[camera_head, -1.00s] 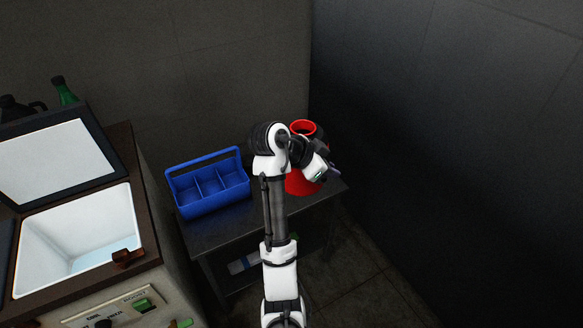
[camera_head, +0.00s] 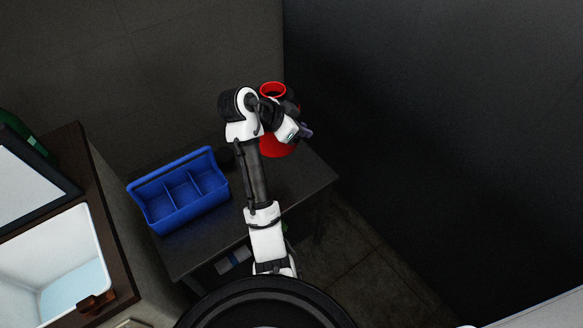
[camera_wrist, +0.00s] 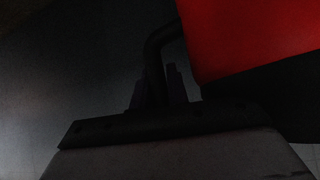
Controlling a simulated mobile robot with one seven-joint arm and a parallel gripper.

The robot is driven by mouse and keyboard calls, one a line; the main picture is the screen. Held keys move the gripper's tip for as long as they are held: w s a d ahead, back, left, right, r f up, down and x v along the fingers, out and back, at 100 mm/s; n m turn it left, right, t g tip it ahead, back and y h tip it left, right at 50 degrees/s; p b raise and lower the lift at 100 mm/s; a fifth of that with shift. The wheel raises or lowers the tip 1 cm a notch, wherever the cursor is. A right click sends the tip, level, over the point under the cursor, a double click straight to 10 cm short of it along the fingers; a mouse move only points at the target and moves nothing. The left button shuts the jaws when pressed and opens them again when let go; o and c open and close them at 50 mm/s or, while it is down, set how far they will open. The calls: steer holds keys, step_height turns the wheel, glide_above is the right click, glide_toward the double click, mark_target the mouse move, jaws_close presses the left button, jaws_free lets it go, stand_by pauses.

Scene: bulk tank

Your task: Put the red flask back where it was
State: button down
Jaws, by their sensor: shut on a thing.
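The red flask (camera_head: 278,148) is at the far right of the small dark table, partly hidden behind my arm. It is upright, with a red rim at its top and a black handle. In the wrist view its red side (camera_wrist: 250,35) fills the upper right, with the dark handle beside it. My gripper (camera_head: 304,132) is at the flask's handle side and shut on it. The fingers (camera_wrist: 160,85) show dimly against the handle in the wrist view. I cannot tell whether the flask's base touches the table.
The dark table (camera_head: 300,185) has a blue caddy (camera_head: 180,190) with compartments at its left. A small black round thing (camera_head: 225,157) sits behind the caddy. The open tank (camera_head: 65,265) stands at the left. Walls close in behind and at the right.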

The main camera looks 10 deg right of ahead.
mark_target(270, 146)
step_height(270, 146, down, 16)
steer(key=p, duration=0.2)
steer(key=shift+p, duration=0.35)
steer(key=shift+f, duration=0.15)
steer(key=c, duration=1.4)
jaws_free()
steer(key=shift+o, duration=0.2)
steer(key=b+v, duration=0.3)
steer(key=v, duration=0.9)
steer(key=shift+r, duration=0.25)
steer(key=shift+a, duration=0.1)
